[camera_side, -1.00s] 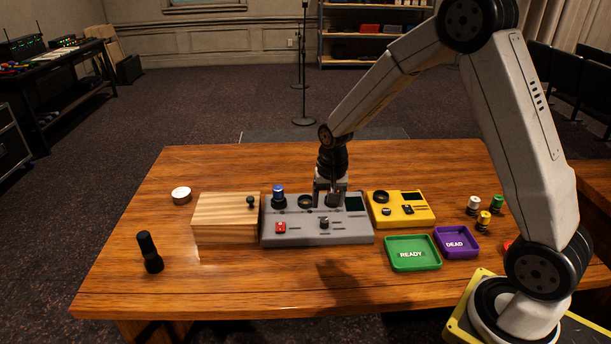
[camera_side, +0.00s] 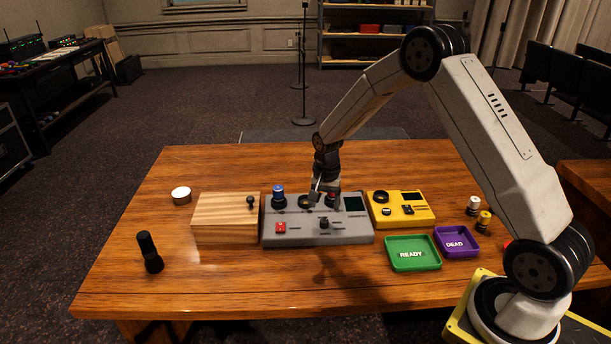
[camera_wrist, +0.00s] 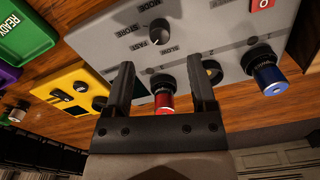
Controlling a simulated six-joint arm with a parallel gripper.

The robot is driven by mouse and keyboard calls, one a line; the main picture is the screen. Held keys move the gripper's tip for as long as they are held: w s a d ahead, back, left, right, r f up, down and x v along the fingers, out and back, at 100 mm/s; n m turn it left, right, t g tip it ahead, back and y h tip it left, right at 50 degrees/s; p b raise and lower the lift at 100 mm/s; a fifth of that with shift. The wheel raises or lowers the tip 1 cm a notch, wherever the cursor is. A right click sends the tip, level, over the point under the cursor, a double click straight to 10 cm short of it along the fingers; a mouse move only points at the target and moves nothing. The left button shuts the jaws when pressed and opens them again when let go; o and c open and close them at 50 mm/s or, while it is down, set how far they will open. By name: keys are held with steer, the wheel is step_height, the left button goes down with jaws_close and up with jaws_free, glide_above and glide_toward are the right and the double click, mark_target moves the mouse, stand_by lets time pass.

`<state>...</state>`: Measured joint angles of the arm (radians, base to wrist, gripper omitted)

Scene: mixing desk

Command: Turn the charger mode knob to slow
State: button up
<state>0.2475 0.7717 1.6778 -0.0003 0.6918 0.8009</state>
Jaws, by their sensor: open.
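The grey charger (camera_side: 263,238) stands mid-table. Its dark mode knob (camera_side: 324,223) is on the front part of the panel, and it also shows in the wrist view (camera_wrist: 160,26) near the MODE, FAST and SLOW lettering. That cell is partly hidden in the side view.
A blue-topped cell (camera_side: 278,194) stands in the charger's left bay; a red switch (camera_side: 280,228) is in front. A wooden box (camera_side: 225,235) is left. A yellow device (camera_side: 402,220), green READY tray (camera_side: 412,267) and purple DEAD tray (camera_side: 456,255) are right.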

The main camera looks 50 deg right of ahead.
mark_target(324, 220)
steer(key=shift+f, duration=3)
jaws_close()
